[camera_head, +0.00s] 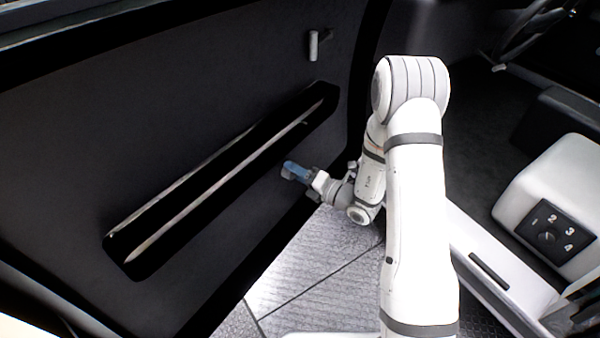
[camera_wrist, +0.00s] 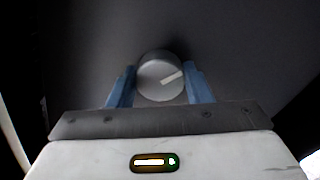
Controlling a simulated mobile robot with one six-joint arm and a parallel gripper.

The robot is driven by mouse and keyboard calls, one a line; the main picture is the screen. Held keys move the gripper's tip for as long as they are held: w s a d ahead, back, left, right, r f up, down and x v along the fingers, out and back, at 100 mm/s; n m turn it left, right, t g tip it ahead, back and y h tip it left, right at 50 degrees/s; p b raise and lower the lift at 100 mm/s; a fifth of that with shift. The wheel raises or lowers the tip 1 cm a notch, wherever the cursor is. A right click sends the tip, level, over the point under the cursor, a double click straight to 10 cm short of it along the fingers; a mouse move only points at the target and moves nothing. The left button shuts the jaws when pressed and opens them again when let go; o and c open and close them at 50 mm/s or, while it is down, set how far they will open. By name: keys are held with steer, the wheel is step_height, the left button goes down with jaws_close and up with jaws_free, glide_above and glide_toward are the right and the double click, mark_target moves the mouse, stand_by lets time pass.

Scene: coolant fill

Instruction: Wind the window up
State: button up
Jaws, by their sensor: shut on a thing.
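My gripper (camera_head: 293,170) is at the dark door panel (camera_head: 200,80), below the right part of the long armrest recess. In the wrist view, its two blue fingers (camera_wrist: 160,72) stand on either side of a round grey knob (camera_wrist: 152,84) and are shut on it. The knob's face carries a pale line that slants up to the right. In the head view my fingers hide the knob. The window glass cannot be made out in either view.
A long slotted armrest (camera_head: 222,182) runs diagonally across the door panel. A small grey handle (camera_head: 318,44) sticks out above it. At the right is a white console with a numbered dial (camera_head: 548,236). Metal floor plates (camera_head: 310,262) lie below my arm.

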steer(key=shift+d+n+b, duration=0.1)
steer(key=shift+n+b, duration=8.8)
steer(key=shift+n, duration=3.8)
steer(key=o, duration=1)
steer(key=p+v, duration=0.2)
steer(key=v, duration=0.5)
steer(key=shift+s+d, duration=0.2)
steer(key=shift+d, duration=0.1)
